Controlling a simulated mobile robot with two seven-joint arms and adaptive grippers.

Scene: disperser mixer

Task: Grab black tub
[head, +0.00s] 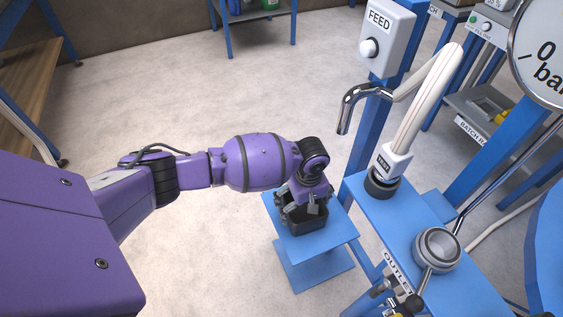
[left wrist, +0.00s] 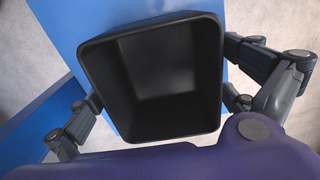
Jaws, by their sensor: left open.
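The black tub (head: 306,224) stands upright on a small blue stand (head: 335,225). In the left wrist view the tub (left wrist: 155,75) is seen from above and looks empty inside. My left gripper (head: 312,207) is directly over the tub and hides part of it. In the left wrist view the fingers of my left gripper (left wrist: 160,105) are spread open, one pair on the left side of the tub and one on the right. I cannot tell whether any finger touches the wall. My right gripper is in neither view.
Right of the stand is a blue frame (head: 385,215) with a white-handled pipe (head: 425,105), a round metal outlet fitting (head: 437,250) and a FEED box (head: 386,38). A wooden-topped bench (head: 28,70) stands far left. The floor (head: 200,90) behind my left arm is clear.

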